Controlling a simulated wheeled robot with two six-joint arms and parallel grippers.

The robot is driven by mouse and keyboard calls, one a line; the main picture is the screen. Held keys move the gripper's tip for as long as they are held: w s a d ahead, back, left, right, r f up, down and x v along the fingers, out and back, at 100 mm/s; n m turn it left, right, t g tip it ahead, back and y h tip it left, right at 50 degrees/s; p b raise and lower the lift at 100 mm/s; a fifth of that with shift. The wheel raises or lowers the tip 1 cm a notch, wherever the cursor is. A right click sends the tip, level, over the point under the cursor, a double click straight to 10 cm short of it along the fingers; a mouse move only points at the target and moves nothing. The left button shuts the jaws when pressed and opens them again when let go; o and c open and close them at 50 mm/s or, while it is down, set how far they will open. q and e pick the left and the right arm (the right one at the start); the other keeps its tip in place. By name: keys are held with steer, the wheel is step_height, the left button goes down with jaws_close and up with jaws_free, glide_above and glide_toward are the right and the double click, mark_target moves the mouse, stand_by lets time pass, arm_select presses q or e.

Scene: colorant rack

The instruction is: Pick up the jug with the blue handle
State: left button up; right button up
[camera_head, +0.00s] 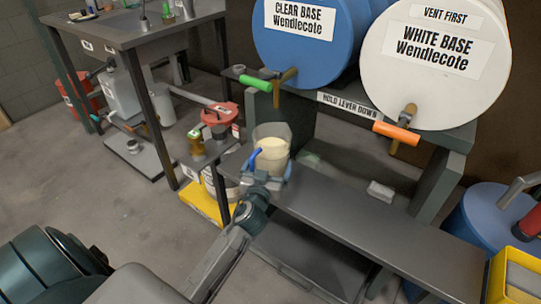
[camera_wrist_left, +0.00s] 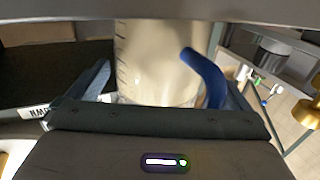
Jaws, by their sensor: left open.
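The jug (camera_head: 272,148) is a clear, pale container with cream-coloured contents and a blue handle (camera_head: 254,158) on its left side. It stands upright on the grey bench shelf (camera_head: 350,222), below the blue drum's tap. My left gripper (camera_head: 268,177) is open, low at the jug's near side. In the left wrist view the jug's body (camera_wrist_left: 155,60) fills the middle, with its blue handle (camera_wrist_left: 207,75) at the right. The fingers show on either side of the jug and handle; I cannot tell whether they touch. The jug's base is partly hidden by the gripper.
A blue drum (camera_head: 310,50) with a green-handled tap (camera_head: 262,84) and a white drum (camera_head: 435,65) with an orange-handled tap (camera_head: 396,132) lie above the shelf. A white block (camera_head: 381,191) sits at right. A red-topped container (camera_head: 219,118) stands at left. The shelf's middle is clear.

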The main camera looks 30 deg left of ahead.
arm_select(q)
steer(key=shift+w, duration=0.25)
steer(key=c, duration=1.3)
steer(key=shift+r, duration=0.15)
steer(key=shift+c, duration=0.9)
steer(key=shift+r, duration=0.1)
